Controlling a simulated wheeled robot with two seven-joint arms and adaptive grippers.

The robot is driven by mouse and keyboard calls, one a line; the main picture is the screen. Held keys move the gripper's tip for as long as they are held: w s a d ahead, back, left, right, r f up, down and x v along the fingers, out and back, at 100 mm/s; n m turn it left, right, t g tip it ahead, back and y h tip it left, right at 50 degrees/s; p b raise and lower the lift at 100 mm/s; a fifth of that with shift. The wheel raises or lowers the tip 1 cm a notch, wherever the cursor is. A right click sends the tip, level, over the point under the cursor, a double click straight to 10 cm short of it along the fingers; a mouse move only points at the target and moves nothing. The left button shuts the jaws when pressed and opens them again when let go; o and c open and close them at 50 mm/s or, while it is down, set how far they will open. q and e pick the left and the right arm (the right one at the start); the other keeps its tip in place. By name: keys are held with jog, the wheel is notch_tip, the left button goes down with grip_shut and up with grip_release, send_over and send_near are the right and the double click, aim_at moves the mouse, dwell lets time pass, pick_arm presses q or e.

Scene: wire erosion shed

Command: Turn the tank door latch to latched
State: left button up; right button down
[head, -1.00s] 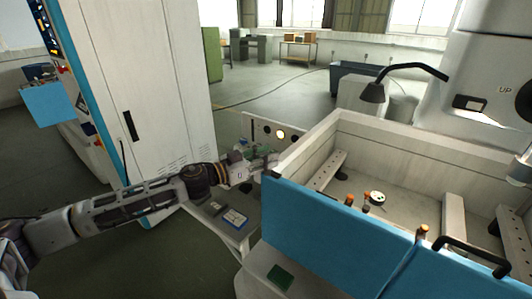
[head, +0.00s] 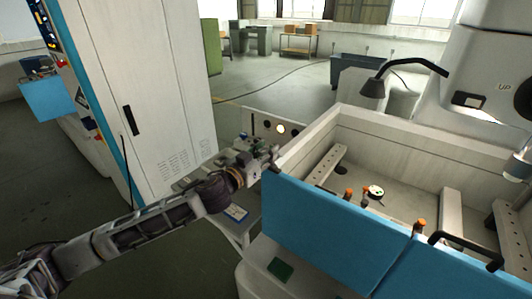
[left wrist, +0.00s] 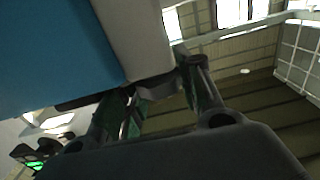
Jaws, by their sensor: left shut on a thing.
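The blue tank door (head: 335,235) closes the front of the pale tank (head: 420,155) and also fills the upper left of the left wrist view (left wrist: 50,50). My left gripper (head: 268,160) is at the tank's left corner, by the door's upper left end. In the left wrist view its two fingers (left wrist: 155,105) are shut around a small grey part, the tank door latch (left wrist: 160,86), just below the pale tank wall (left wrist: 143,35). The fingers hide most of the latch, so its exact angle cannot be told. My right gripper is not in view.
A small side table (head: 235,228) with a blue-edged item lies beneath the forearm. Inside the tank are rails and orange-topped posts (head: 348,193). A black door handle (head: 465,247) is at right.

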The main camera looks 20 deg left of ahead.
aim_at(262, 155)
pick_arm(q)
jog(key=shift+n+t+y, duration=0.3)
jog(key=shift+n+y, duration=0.4)
jog(key=shift+y, duration=0.3)
jog(key=o, duration=1)
jog(key=shift+o, duration=0.2)
jog(key=shift+v, duration=3.7)
jog(key=shift+s, duration=0.15)
